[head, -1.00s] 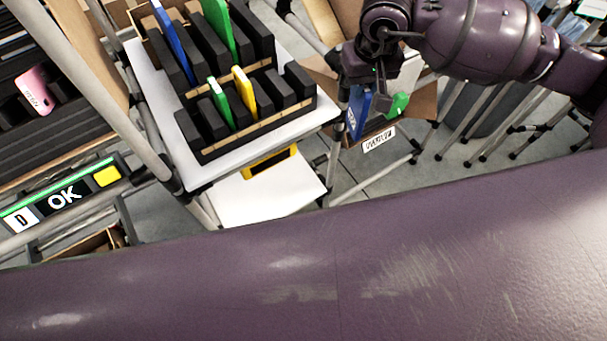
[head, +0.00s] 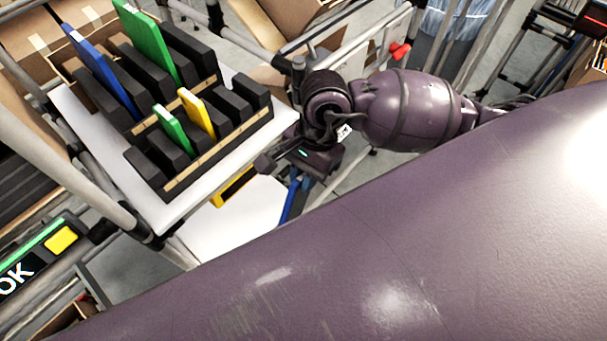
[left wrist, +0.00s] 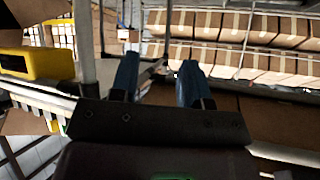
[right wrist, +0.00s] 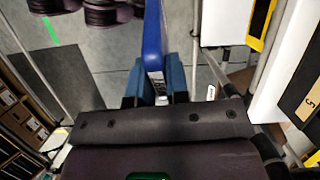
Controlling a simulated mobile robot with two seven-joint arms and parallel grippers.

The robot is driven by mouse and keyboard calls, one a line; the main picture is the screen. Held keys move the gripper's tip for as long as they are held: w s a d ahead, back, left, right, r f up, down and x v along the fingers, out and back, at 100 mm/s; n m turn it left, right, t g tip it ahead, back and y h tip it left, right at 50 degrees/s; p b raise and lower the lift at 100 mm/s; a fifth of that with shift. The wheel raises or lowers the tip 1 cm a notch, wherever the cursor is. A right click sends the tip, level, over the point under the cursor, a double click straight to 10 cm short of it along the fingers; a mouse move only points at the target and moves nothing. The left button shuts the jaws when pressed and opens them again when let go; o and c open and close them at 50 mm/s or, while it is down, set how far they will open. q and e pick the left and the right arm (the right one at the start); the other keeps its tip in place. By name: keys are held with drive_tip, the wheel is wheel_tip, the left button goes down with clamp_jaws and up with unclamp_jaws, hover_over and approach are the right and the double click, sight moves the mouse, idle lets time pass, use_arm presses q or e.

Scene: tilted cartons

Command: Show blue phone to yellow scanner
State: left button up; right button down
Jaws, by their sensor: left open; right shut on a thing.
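The blue phone (head: 294,198) is held by my right gripper (head: 297,181), beside the lower white shelf in the head view. In the right wrist view the blue phone (right wrist: 153,40) stands edge-on between the two fingers of my right gripper (right wrist: 157,80), which is shut on it. A yellow-rimmed dark unit (head: 234,187), which looks like the yellow scanner, sits below the rack table, left of the phone and apart from it. It also shows in the right wrist view (right wrist: 258,40). My left gripper (left wrist: 158,72) is open and empty in the left wrist view.
A dark slotted rack (head: 205,150) holding blue, green and yellow slabs stands on a white table (head: 95,128). A lower white shelf (head: 215,232) lies beneath. A panel with a yellow square (head: 60,240) is at left. In the left wrist view a yellow box (left wrist: 45,66) is at left.

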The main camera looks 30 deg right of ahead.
drive_tip(key=shift+s+a+f+m, duration=0.15)
drive_tip(key=shift+s+f+m, duration=0.15)
drive_tip(key=shift+m, duration=0.1)
drive_tip(key=shift+w+a+f+b, duration=0.2)
drive_tip(key=shift+w+f+b, duration=0.15)
drive_tip(key=shift+f+b, duration=0.1)
drive_tip(key=w+a+f+b, duration=0.1)
drive_tip(key=w+f+b, duration=0.2)
drive_tip(key=w+f, duration=0.1)
drive_tip(key=shift+a+f, duration=0.15)
drive_tip(key=shift+f, duration=0.1)
